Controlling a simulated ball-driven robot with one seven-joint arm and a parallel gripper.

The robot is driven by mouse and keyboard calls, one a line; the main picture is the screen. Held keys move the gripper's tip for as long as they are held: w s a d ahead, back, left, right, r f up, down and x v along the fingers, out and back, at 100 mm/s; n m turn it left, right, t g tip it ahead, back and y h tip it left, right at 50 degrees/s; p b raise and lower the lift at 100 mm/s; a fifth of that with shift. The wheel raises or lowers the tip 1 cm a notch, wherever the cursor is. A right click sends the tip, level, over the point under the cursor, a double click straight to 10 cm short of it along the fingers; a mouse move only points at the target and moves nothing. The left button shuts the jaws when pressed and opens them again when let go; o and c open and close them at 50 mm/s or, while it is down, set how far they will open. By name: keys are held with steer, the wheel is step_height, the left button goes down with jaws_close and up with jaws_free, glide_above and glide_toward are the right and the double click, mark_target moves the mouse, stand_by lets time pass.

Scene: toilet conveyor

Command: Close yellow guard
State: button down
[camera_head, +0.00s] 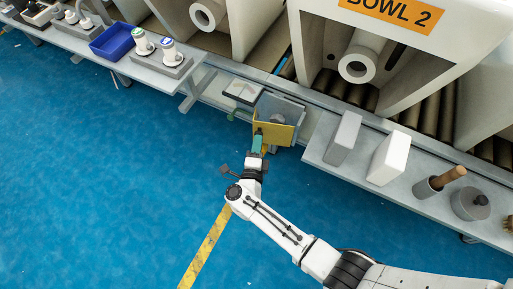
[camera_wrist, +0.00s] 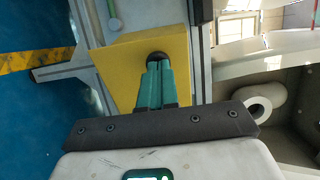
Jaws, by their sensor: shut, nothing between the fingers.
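The yellow guard (camera_head: 281,134) is a flat panel on the front of a small grey box at the edge of the conveyor bench. In the wrist view the yellow guard (camera_wrist: 118,66) fills the area ahead of my fingers. My gripper (camera_head: 258,133) is in front of the guard's left part, its green fingers shut together. In the wrist view the fingertips of my gripper (camera_wrist: 157,64) overlap a dark round knob (camera_wrist: 157,56) at the guard; I cannot tell whether they touch it. The fingers hide part of the guard.
The grey box (camera_head: 284,107) is open on top, with a grey round part inside. A small white-topped unit (camera_head: 242,91) stands left of it. At right, a bench (camera_head: 316,151) carries white blocks, a brush holder and a grey pot. The blue floor (camera_head: 120,190) is clear.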

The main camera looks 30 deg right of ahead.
steer(key=w+m+g+h+b, duration=0.1)
steer(key=w, duration=0.1)
steer(key=w+d+m+g+h+b, duration=0.1)
steer(key=h+b, duration=0.1)
steer(key=shift+w+d+m+g+b, duration=0.1)
steer(key=shift+w+m+g+b, duration=0.2)
steer(key=shift+w, duration=0.05)
